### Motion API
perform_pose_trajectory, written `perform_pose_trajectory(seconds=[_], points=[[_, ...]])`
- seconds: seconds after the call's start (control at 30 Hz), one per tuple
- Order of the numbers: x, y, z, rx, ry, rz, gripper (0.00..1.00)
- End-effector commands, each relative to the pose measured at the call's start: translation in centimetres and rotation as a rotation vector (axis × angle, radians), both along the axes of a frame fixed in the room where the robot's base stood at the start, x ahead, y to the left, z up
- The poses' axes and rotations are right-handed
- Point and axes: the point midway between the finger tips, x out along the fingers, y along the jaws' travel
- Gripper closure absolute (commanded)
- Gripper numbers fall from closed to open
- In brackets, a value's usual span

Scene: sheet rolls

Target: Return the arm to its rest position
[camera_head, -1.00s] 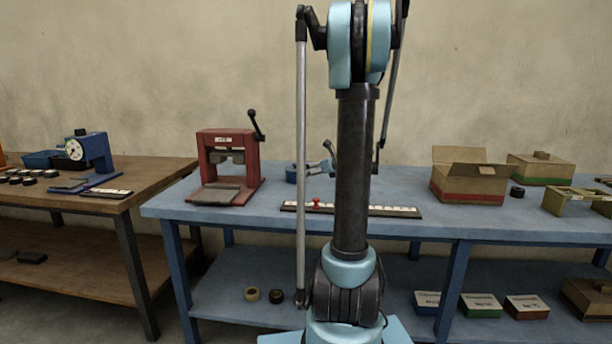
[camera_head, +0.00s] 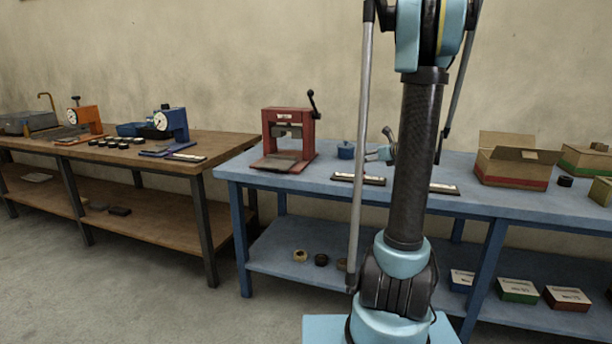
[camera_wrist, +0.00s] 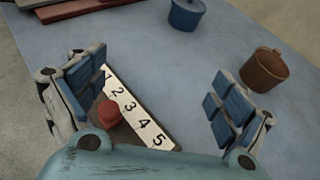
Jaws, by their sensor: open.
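In the wrist view my gripper (camera_wrist: 158,82) is open, its two blue-padded fingers spread wide over the blue bench. A numbered strip (camera_wrist: 135,112) shows between them, with a red knob (camera_wrist: 112,113) nearer the left finger. I cannot tell their exact height apart, but nothing is clamped. Part of my wrist end shows just left of the arm column, near a blue pot (camera_head: 346,150). The red knob cannot be made out there.
A red press (camera_head: 290,140) stands left on the blue bench. Cardboard boxes (camera_head: 515,166) sit at the right. A brown pot (camera_wrist: 263,70) is beyond the right finger. A wooden bench (camera_head: 150,171) with dial gauges stands at the left.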

Motion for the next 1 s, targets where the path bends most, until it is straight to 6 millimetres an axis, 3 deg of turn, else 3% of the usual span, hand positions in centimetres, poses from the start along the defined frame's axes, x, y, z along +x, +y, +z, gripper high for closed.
perform_pose_trajectory(seconds=[0.37, 0.57, 0.67, 1.0], points=[[-3.5, 4.7, -0.4, -0.227, -0.012, 0.17, 0.07], [-6.5, 6.7, -0.8, -0.4, -0.026, 0.294, 0.07], [-8.9, 7.9, -1.3, -0.522, -0.037, 0.389, 0.07], [-19.4, 11.2, -4.3, -1.017, -0.104, 0.844, 0.07]])
